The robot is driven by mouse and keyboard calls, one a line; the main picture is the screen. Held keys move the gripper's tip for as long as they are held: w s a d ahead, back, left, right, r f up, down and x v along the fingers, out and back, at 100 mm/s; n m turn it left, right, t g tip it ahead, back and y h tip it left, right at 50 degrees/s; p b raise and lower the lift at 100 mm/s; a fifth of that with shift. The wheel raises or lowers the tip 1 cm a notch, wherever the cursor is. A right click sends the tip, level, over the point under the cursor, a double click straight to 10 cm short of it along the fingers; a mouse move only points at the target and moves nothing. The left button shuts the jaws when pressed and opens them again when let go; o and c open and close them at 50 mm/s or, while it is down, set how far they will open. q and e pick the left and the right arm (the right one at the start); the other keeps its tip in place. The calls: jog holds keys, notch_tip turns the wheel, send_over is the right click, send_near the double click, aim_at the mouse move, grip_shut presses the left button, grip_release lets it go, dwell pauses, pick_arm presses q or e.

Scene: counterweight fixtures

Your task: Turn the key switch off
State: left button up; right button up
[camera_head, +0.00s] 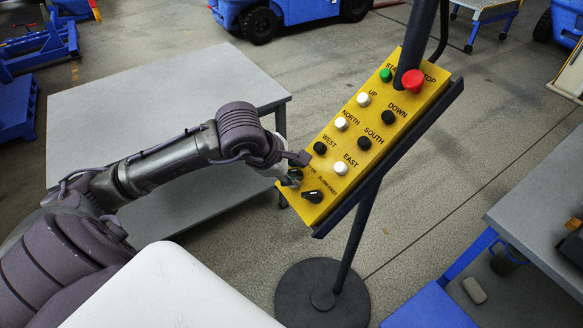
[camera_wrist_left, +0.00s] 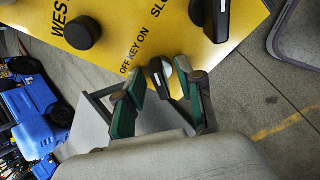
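The yellow control panel (camera_head: 352,152) stands tilted on a dark post. The key switch (camera_wrist_left: 158,74) is a dark knob with a pale strip, below the "OFF KEY ON" label in the left wrist view. In the head view my gripper largely hides it at the panel's lower left edge. My left gripper (camera_head: 294,170) is at that corner. In the left wrist view its green-padded fingers (camera_wrist_left: 164,88) are apart, one on each side of the key switch. I cannot tell whether either finger touches it. My right gripper is in neither view.
The slow/fast knob (camera_head: 312,196) sits close beside the gripper. Several black and white buttons, a green start button (camera_head: 386,75) and a red stop button (camera_head: 413,80) are higher up. A grey table (camera_head: 130,100) is under the left arm; another (camera_head: 540,200) is at right.

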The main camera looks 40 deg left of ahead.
pick_arm(q)
grip_shut()
dwell(0.3)
